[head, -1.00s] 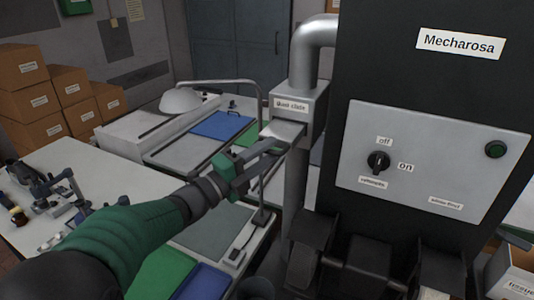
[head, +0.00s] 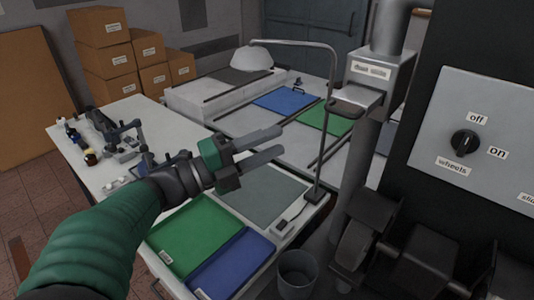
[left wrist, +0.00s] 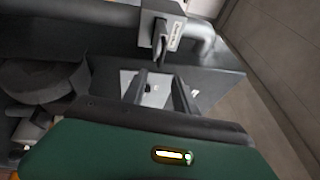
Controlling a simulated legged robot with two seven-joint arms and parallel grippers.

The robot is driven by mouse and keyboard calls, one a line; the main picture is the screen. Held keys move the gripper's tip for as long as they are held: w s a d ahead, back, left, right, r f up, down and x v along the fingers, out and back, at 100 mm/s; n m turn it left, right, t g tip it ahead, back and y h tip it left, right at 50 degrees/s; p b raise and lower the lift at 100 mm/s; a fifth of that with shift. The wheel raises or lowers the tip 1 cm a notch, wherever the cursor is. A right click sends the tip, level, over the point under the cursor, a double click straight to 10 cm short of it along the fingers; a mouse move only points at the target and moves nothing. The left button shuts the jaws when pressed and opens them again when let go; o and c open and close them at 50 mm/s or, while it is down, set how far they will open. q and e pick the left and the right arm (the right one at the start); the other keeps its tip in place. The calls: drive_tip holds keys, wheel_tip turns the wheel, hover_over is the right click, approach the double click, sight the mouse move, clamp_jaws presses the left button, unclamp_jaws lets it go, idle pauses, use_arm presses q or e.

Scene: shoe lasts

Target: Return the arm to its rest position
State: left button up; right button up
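My left arm (head: 100,235) in its green sleeve comes in from the lower left of the head view. My left gripper (head: 281,141) is held above the work table, with its two grey fingers apart and nothing between them. In the left wrist view the fingers (left wrist: 160,88) also stand apart and empty. The labelled grey duct box (head: 378,72) with a light plate at its lower front is to the right of the gripper, clear of it. My right gripper is in neither view now.
A dark machine with a grey switch panel (head: 485,140) stands at the right. A bent lamp arm (head: 329,120) rises just right of the gripper. Boxes (head: 107,60) are stacked behind.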

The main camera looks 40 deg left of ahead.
use_arm(q)
drive_tip(key=shift+s+a, duration=0.1)
drive_tip(key=shift+s, duration=0.1)
idle(0.3)
drive_tip(key=w+a+f+n+g+y+b, duration=0.1)
drive_tip(key=w+a+f+n+g+y, duration=0.1)
drive_tip(key=w+f+n+y, duration=0.8)
drive_tip(key=d+f+n+g+h, duration=0.1)
drive_tip(key=d+f+n+g, duration=0.2)
drive_tip(key=f, duration=0.6)
drive_tip(key=d+f+n+g+h, duration=0.1)
drive_tip(key=d+f+n+g, duration=0.15)
drive_tip(key=f+n, duration=0.45)
drive_tip(key=s+d+f+n+g+h+b, duration=0.1)
drive_tip(key=s+d+f+n+g, duration=0.1)
drive_tip(key=s+d+f+g, duration=0.6)
drive_tip(key=s+d+f, duration=0.4)
drive_tip(key=s+f, duration=0.2)
drive_tip(key=shift+f+n+g+h, duration=0.2)
drive_tip(key=shift+n+g+h, duration=0.1)
drive_tip(key=shift+g, duration=0.05)
